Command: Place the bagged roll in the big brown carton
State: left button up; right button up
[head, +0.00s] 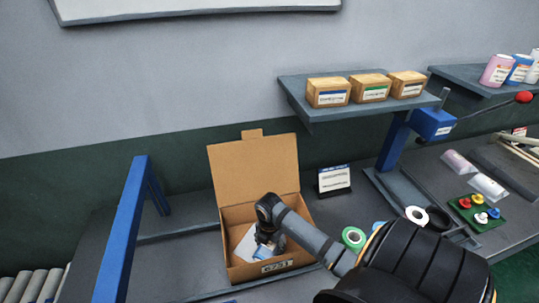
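My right gripper (266,243) points down inside the carton. A pale blue and white roll (261,253), seemingly the bagged one, is at its fingertips, low in the carton. The gripper partly hides the roll, and I cannot tell whether the fingers are shut on it or whether it touches the bottom. A white sheet or liner (241,243) shows beside it. My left gripper is out of view.
A blue post (122,232) stands left of the carton, with rollers (32,286) beyond. A small sign (334,181) and loose rolls, one green-rimmed (354,238), are to the right. A shelf (310,113) with small boxes hangs above. Two clear-bagged items (488,187) lie far right.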

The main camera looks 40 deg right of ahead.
jog(key=shift+o, duration=1.3)
jog(key=shift+r, duration=0.1)
notch_tip(320, 180, up, 11)
jog(key=shift+w+r+b, duration=0.1)
jog(key=shift+b, duration=0.7)
jog(key=shift+r, duration=0.5)
